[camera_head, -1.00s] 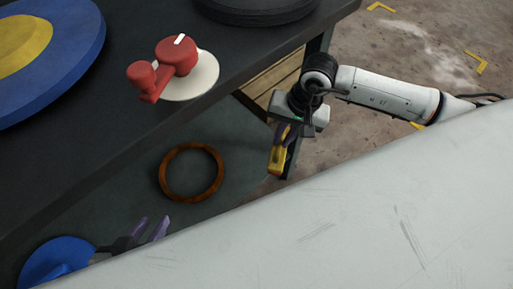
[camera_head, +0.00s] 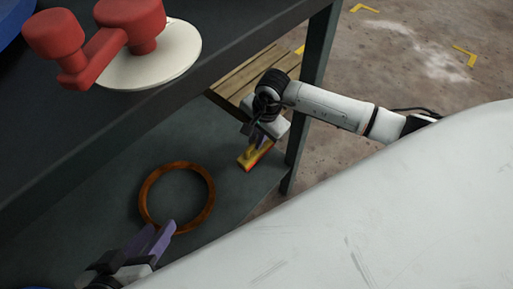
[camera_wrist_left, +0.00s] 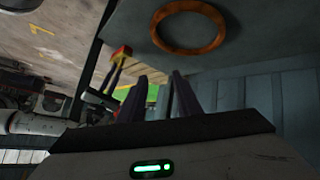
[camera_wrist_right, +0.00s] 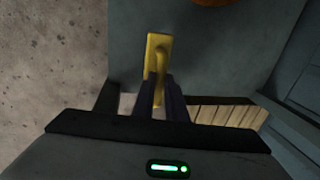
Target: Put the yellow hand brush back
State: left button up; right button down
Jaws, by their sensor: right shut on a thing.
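The yellow hand brush (camera_head: 250,157) is in my right gripper (camera_head: 258,141), at the right end of the lower shelf (camera_head: 120,190) in the head view. A red edge shows along its lower side. In the right wrist view the brush (camera_wrist_right: 158,58) lies between the fingers, with the grey shelf behind it. I cannot tell whether it touches the shelf. The brush (camera_wrist_left: 121,52) also shows small in the left wrist view. My left gripper (camera_head: 155,240) is open and empty, near the brown ring in the head view.
A brown ring (camera_head: 148,190) lies on the lower shelf. Above is a dark tabletop (camera_head: 225,30) with a red crank (camera_head: 105,40) on a pale disc. A table leg (camera_head: 313,90) stands right of the brush. Wooden slats (camera_head: 250,75) lie behind my right gripper.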

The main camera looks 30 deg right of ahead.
aim_at(249, 158)
notch_tip(249, 158, down, 4)
jog(key=shift+r+b, duration=0.25)
jog(key=shift+b, duration=0.3)
jog(key=shift+f, duration=0.2)
pick_arm(q)
jog(key=shift+w+d+r+t+h, duration=0.15)
jog(key=shift+d+r+t+h, duration=0.2)
jog(key=shift+r, duration=0.4)
pick_arm(e)
jog(key=shift+r, duration=0.1)
pick_arm(q)
jog(key=shift+f, duration=0.1)
pick_arm(e)
jog(key=shift+f, duration=0.25)
pick_arm(q)
jog(key=shift+d, duration=0.1)
pick_arm(e)
jog(key=c, duration=1.8)
grip_release()
jog(key=shift+o, duration=0.2)
jog(key=shift+r, duration=0.1)
